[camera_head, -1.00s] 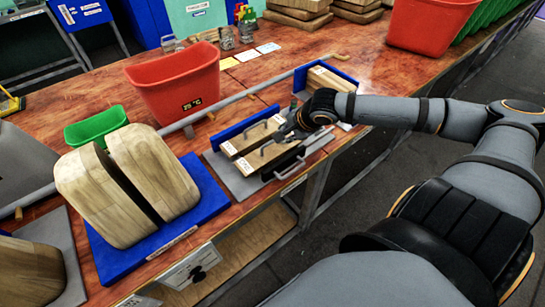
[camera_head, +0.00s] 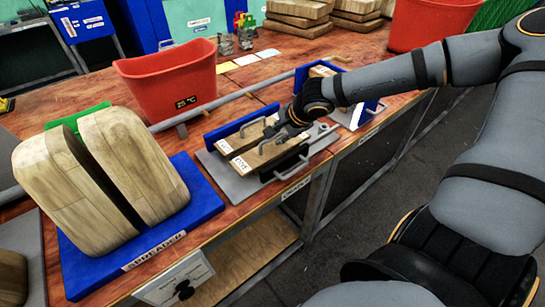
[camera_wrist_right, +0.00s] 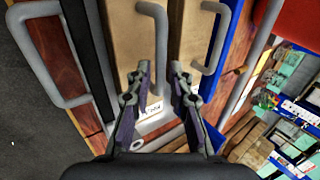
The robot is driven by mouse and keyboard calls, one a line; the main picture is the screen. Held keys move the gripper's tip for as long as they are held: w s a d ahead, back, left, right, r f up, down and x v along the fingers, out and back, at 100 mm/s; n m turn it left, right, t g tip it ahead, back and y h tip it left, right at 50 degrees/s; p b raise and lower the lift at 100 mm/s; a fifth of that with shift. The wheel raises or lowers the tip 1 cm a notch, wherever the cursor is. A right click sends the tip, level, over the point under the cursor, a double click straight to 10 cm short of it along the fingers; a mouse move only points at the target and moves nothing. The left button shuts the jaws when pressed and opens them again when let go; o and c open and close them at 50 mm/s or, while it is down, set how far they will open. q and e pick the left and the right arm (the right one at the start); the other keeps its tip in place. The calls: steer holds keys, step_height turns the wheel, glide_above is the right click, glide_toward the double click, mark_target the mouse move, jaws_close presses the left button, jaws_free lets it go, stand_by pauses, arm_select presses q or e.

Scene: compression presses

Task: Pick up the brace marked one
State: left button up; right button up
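Two wooden braces (camera_head: 245,136) (camera_head: 258,159) with metal handles and small white labels lie side by side on a grey plate. The label writing is too small to read surely. In the right wrist view both braces (camera_wrist_right: 122,40) (camera_wrist_right: 187,30) run away from me. My right gripper (camera_head: 284,131) is over the far part of the braces. In the wrist view its fingers (camera_wrist_right: 161,74) are apart, with a brace handle (camera_wrist_right: 160,45) showing between and ahead of them; whether they touch it I cannot tell. My left gripper is not in view.
A blue rail (camera_head: 238,124) stands behind the braces and a black clamp with a grey handle (camera_head: 294,168) in front. Large wooden blocks (camera_head: 130,160) stand on a blue base at left. A red bin (camera_head: 170,82) is behind. Another blue-walled holder (camera_head: 367,110) is at right.

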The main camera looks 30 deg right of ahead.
steer(key=shift+x, duration=0.9)
jaws_close()
